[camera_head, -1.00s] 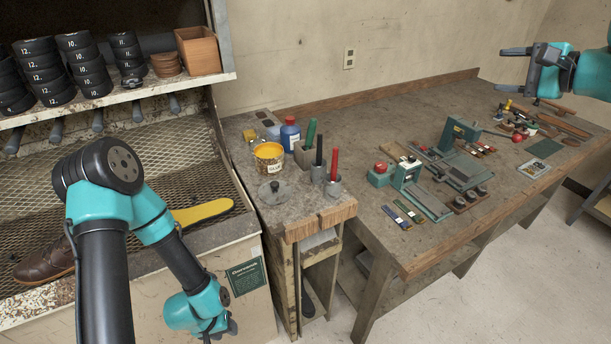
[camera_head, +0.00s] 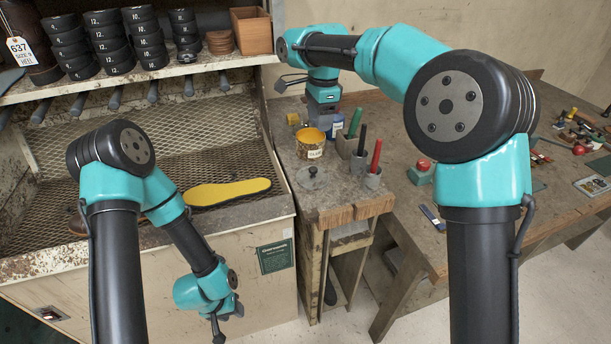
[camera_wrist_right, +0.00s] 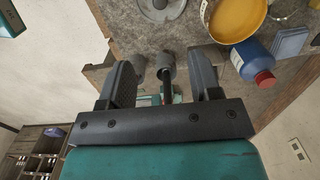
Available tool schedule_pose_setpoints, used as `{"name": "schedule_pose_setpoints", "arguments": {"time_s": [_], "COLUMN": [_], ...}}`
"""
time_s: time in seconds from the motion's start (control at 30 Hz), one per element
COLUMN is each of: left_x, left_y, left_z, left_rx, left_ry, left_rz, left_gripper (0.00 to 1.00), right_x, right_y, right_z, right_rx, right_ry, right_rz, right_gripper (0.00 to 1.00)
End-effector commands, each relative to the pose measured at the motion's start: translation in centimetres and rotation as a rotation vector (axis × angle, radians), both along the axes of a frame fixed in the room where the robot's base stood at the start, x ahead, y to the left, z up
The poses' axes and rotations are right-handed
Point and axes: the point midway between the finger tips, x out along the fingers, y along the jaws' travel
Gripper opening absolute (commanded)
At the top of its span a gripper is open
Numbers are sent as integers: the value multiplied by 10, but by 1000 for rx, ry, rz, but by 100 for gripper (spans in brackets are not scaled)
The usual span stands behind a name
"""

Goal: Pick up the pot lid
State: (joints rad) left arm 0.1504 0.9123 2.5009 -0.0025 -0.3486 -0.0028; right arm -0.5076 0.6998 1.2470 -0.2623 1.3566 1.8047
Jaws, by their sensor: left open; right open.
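The pot lid is a small round grey disc with a knob (camera_head: 312,176), lying flat on the small bench in front of the glue pot (camera_head: 310,146). In the right wrist view, the lid (camera_wrist_right: 160,8) is at the top edge, partly cut off, beyond the fingertips. My right gripper (camera_wrist_right: 163,68) is open and empty, its two fingers spread over the bench area; in the head view it is mostly hidden behind its own arm near the back of the bench. My left gripper (camera_head: 228,328) hangs low in front of the cabinet, away from the lid.
A blue bottle with a red cap (camera_wrist_right: 255,68) stands near the glue pot. Holders with green, black and red-handled tools (camera_head: 372,160) stand right of the lid. A yellow sole (camera_head: 228,191) lies on the mesh tray. The bench in front of the lid is clear.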

Motion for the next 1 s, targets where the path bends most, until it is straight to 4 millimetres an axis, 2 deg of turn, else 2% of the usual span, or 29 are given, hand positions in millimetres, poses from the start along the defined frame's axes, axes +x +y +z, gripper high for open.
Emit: {"name": "schedule_pose_setpoints", "arguments": {"time_s": [0.03,0.13,0.43,0.57,1.0], "left_x": [0,0,0,0,0], "left_y": [0,0,0,0,0], "left_z": [0,0,0,0,0], "left_rx": [0,0,0,0,0], "left_ry": [0,0,0,0,0], "left_rz": [0,0,0,0,0], "left_gripper": [43,43,43,43,43], "right_x": [-1,0,0,-1,-1], "right_y": [10,16,15,15,14], "right_z": [-2,-3,-4,-12,-83], "right_rx": [-29,-54,-54,-55,-53], "right_ry": [-3,-7,-6,-4,-3], "right_rz": [-4,-15,-17,-16,-17], "right_gripper": [58,58,58,58,58]}}
